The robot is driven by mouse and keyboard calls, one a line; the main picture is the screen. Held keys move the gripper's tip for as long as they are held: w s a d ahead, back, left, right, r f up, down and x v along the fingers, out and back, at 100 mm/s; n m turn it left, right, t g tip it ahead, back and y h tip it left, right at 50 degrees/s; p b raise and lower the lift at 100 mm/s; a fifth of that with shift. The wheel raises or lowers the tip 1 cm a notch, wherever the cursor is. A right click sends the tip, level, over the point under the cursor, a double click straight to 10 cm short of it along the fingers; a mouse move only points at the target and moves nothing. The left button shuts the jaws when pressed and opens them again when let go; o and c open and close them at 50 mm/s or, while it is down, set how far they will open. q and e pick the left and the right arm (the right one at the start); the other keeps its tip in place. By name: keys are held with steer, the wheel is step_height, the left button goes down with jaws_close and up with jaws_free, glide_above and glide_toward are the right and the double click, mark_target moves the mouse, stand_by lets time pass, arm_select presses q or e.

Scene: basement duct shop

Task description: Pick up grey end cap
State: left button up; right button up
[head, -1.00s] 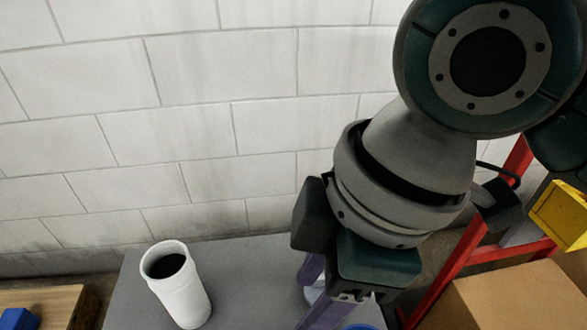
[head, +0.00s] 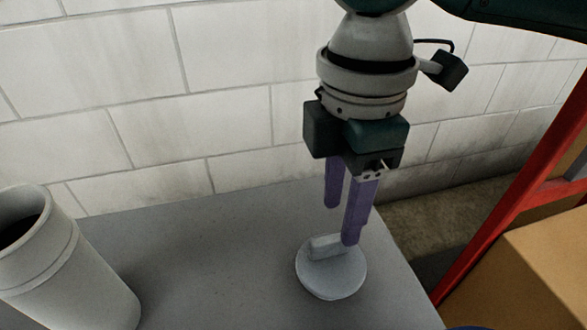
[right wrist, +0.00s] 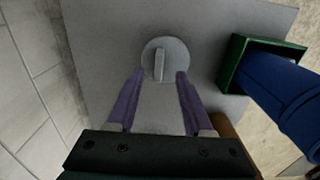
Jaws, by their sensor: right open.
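The grey end cap (head: 332,276) is a round disc with a raised bar handle across its top. It lies on the grey table top (head: 215,265), near the table's right side. My right gripper (head: 342,225) points down just behind and above the cap, with its purple fingers apart and empty. In the right wrist view the cap (right wrist: 165,62) sits just ahead of the open fingertips (right wrist: 160,75), its bar lying between their lines. Whether a finger touches the cap I cannot tell. My left gripper does not show.
A white pipe piece (head: 70,265) stands on the table at the left. A cardboard box (head: 525,275) and a red frame (head: 510,200) are to the right. The right wrist view shows a green-rimmed box (right wrist: 236,62) holding a blue cylinder (right wrist: 285,95). A block wall (head: 230,100) is behind.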

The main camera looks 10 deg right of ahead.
mark_target(331, 238)
arm_select(q)
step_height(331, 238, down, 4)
steer(key=b, duration=0.3)
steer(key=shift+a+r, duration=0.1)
arm_select(e)
steer(key=f, duration=0.6)
steer(key=shift+a+f, duration=0.15)
steer(key=shift+a, duration=0.25)
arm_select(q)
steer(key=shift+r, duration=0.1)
arm_select(e)
jaws_close()
